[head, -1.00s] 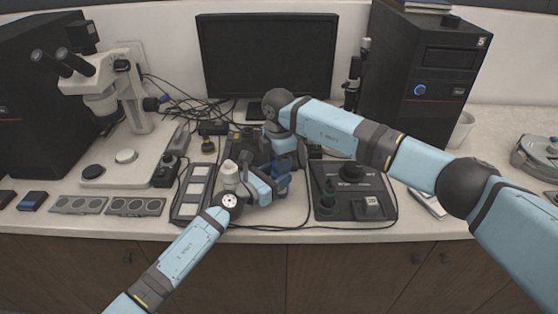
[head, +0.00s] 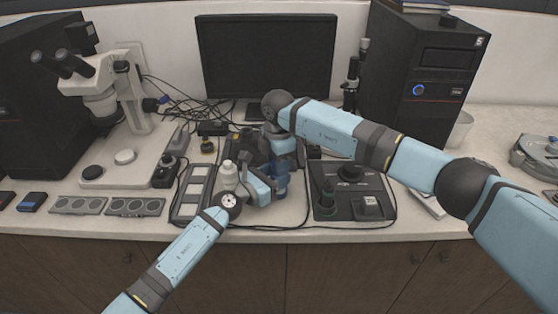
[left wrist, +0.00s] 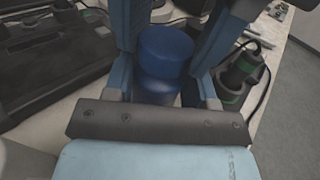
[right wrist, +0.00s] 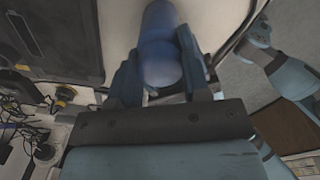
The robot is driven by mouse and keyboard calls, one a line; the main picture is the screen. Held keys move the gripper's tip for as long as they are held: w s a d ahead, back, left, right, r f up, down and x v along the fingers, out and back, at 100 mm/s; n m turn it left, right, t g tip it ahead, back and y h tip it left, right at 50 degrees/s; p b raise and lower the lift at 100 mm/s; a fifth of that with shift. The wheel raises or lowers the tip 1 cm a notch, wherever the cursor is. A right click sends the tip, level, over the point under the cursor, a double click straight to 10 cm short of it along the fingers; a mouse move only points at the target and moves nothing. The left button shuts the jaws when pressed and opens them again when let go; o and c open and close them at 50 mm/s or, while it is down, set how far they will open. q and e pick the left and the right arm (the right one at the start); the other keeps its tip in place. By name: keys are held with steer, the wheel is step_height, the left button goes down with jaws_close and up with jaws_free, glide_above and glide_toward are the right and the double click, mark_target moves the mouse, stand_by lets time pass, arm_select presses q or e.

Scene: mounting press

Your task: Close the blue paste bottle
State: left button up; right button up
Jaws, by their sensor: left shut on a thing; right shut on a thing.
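The blue paste bottle (head: 282,186) stands near the front of the bench, partly hidden by both grippers. In the left wrist view its body (left wrist: 157,88) and its darker blue round cap (left wrist: 166,43) show between my fingers. My left gripper (head: 271,186) comes in from the left and is shut on the bottle body. My right gripper (head: 283,162) points down from above and is shut on the cap, which also shows in the right wrist view (right wrist: 161,65). Cap and bottle are in line and look touching; I cannot tell how tight the cap is.
A black device with a knob (head: 352,190) sits close on the right. A tray with pale panels (head: 192,190) and a white bottle (head: 228,172) are at the left. The monitor (head: 266,55) stands behind. A cable runs along the bench front.

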steer(key=shift+d+f, duration=0.2)
steer(key=shift+f, duration=0.2)
stand_by(1.3)
steer(key=shift+s+d+f, duration=0.1)
steer(key=shift+d+f, duration=0.05)
steer(key=shift+f, duration=0.35)
stand_by(0.7)
steer(key=o, duration=0.6)
steer(key=shift+c, duration=0.2)
steer(key=r, duration=0.3)
steer(key=shift+w+r, duration=0.2)
steer(key=shift+s+a+r, duration=0.15)
steer(key=shift+a+r, duration=0.1)
steer(key=shift+r, duration=0.3)
steer(key=c, duration=0.7)
steer(key=shift+o, duration=0.2)
steer(key=shift+a, duration=0.1)
